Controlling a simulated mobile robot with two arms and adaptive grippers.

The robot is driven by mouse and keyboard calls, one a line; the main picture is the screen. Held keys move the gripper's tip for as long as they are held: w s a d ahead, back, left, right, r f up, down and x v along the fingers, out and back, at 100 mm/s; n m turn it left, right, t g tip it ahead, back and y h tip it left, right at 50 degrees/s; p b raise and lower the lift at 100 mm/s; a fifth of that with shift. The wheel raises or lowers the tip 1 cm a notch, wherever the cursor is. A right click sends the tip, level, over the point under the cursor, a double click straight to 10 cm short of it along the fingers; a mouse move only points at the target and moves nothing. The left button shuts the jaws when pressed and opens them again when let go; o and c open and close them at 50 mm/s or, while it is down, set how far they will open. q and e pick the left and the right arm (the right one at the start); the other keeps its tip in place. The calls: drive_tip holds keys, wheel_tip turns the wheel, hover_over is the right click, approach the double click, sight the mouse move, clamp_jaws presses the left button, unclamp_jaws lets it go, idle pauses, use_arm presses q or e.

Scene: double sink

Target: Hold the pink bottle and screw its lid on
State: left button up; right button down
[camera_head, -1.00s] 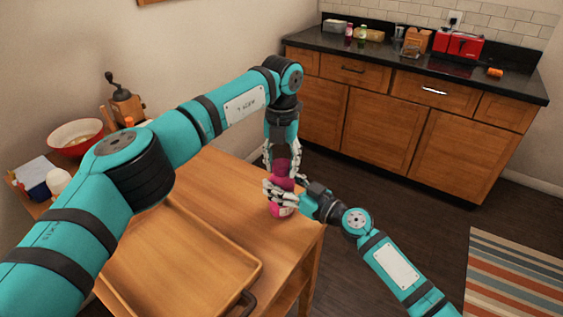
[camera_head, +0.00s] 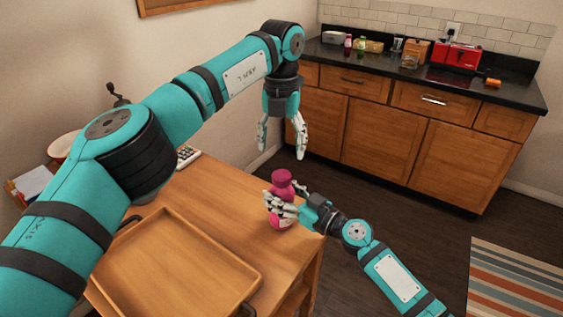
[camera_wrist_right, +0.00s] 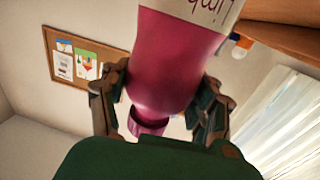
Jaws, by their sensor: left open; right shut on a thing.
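The pink bottle (camera_head: 278,222) stands upright near the right corner of the wooden table. Its pink lid (camera_head: 281,176) sits on top, and no gap shows in the head view. The lid (camera_wrist_right: 150,120) also shows on the narrow end of the bottle (camera_wrist_right: 172,60) in the right wrist view. My right gripper (camera_head: 277,202) is shut around the bottle's upper body, with a finger on each side. My left gripper (camera_head: 282,152) hangs above the lid, fingers down, spread apart and empty. It touches nothing.
A wooden tray (camera_head: 172,275) with dark handles covers much of the wooden table (camera_head: 215,195) left of the bottle. A calculator-like object (camera_head: 187,155) lies at the back, partly behind my left arm. The dark counter (camera_head: 395,72) with a red toaster (camera_head: 456,57) is far behind.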

use_arm(q)
drive_tip(key=shift+r, duration=1.7)
use_arm(e)
drive_tip(key=shift+c, duration=1)
unclamp_jaws()
drive_tip(key=v, duration=1.2)
